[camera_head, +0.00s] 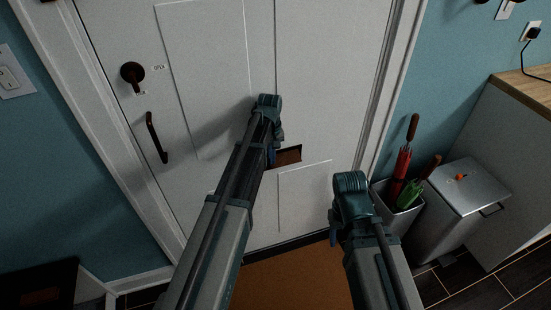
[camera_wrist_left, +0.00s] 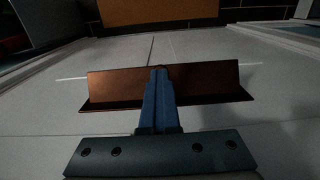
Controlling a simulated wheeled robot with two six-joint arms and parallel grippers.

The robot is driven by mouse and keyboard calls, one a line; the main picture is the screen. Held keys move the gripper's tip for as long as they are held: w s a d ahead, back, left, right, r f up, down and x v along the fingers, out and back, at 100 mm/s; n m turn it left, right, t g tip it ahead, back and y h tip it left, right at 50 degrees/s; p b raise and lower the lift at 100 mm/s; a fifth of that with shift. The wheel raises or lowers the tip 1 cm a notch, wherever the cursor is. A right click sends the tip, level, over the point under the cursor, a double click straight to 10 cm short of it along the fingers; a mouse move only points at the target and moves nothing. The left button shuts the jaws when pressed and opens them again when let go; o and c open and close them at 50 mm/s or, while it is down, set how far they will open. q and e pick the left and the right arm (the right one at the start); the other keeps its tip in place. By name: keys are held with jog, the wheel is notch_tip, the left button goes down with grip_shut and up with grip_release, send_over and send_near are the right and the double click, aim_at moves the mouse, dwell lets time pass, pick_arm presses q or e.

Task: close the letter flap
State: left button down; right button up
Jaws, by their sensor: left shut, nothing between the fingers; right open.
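The brown letter flap (camera_head: 289,156) is on the white door, partly hidden behind my left arm in the head view. In the left wrist view the flap (camera_wrist_left: 205,82) looks like two brown faces meeting at an angle, so it appears to stand out from the door. My left gripper (camera_head: 271,155) is at the flap; its blue fingers (camera_wrist_left: 160,85) are shut with nothing between them and overlap the middle of the flap. I cannot tell whether they touch it. My right gripper (camera_head: 334,236) is open, lower and to the right, away from the flap, its fingers mostly hidden.
The white door (camera_head: 215,50) has a dark knob (camera_head: 132,75) and a dark pull handle (camera_head: 156,137) at left. An umbrella bin (camera_head: 398,207) and a grey lidded bin (camera_head: 465,190) stand right of my right arm. A brown mat (camera_head: 290,280) lies before the door.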

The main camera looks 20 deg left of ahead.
pick_arm(q)
jog(key=c, duration=0.7)
grip_release()
jog(key=shift+w+a, duration=0.1)
jog(key=shift+r, duration=0.2)
notch_tip(320, 180, up, 14)
jog(key=p, duration=1.4)
jog(key=shift+r+p, duration=0.15)
jog(key=shift+p, duration=0.2)
